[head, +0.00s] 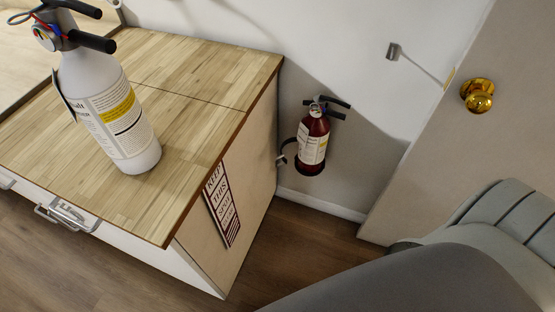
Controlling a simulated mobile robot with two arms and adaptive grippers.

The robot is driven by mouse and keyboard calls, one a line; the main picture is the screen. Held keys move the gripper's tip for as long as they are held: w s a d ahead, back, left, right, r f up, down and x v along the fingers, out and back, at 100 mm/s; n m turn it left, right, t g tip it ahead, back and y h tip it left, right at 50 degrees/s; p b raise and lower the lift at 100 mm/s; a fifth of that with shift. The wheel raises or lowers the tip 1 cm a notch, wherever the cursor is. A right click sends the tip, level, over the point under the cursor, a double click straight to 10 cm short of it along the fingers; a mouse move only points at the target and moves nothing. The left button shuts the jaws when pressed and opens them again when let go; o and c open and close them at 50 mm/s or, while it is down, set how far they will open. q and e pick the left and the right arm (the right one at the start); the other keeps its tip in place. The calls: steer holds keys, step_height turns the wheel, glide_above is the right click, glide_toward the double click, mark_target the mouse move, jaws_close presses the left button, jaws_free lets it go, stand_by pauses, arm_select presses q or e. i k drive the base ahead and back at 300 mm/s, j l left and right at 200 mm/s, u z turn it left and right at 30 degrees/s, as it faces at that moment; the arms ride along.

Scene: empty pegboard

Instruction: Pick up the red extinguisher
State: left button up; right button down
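The red extinguisher (313,142) is upright in the middle of the head view, beside the right side of the wooden-topped cabinet and in front of the wall. It has a white label, a black handle at the top and a black hose or strap on its left. It seems to be held at the wall above the floor; its mounting is not clear. A white extinguisher (115,115) with a black handle stands on the cabinet top at the left. Neither of my grippers shows in the head view.
The cabinet (190,90) fills the left, with a sign (222,205) on its side and a metal drawer handle (68,215). A door with a brass knob (477,95) stands at the right. Wooden floor (300,235) lies clear below the red extinguisher. My grey body parts fill the lower right.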

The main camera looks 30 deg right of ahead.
mark_target(314, 131)
steer(key=k+z, duration=0.15)
steer(key=z, duration=1)
